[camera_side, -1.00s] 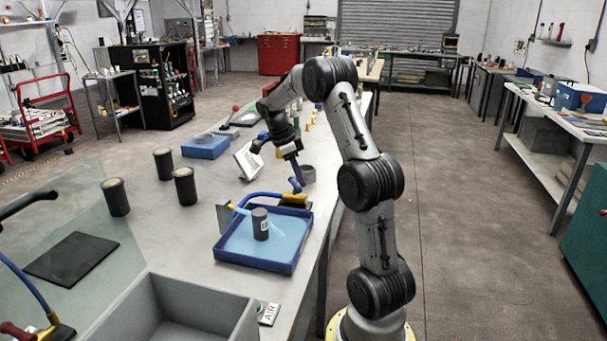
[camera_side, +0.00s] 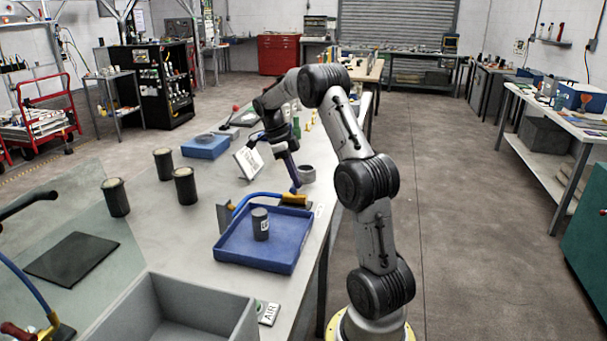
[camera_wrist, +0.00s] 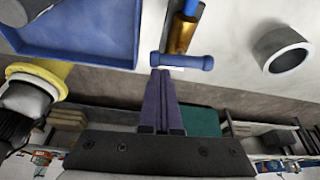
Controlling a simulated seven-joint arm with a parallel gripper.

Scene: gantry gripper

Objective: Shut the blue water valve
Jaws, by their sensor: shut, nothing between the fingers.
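The blue water valve has a brass body (camera_side: 296,200) at the far right edge of the blue tray (camera_side: 232,249), where the blue hose (camera_side: 250,197) ends. In the side view my gripper (camera_side: 297,187) points down at the valve.
A dark cylinder (camera_side: 260,224) with a label stands in the tray. A grey ring-shaped cup (camera_side: 306,174) stands just behind the valve, and a tilted white sign (camera_side: 248,162) is left of my gripper. Several dark canisters (camera_side: 185,187) stand further left on the bench.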

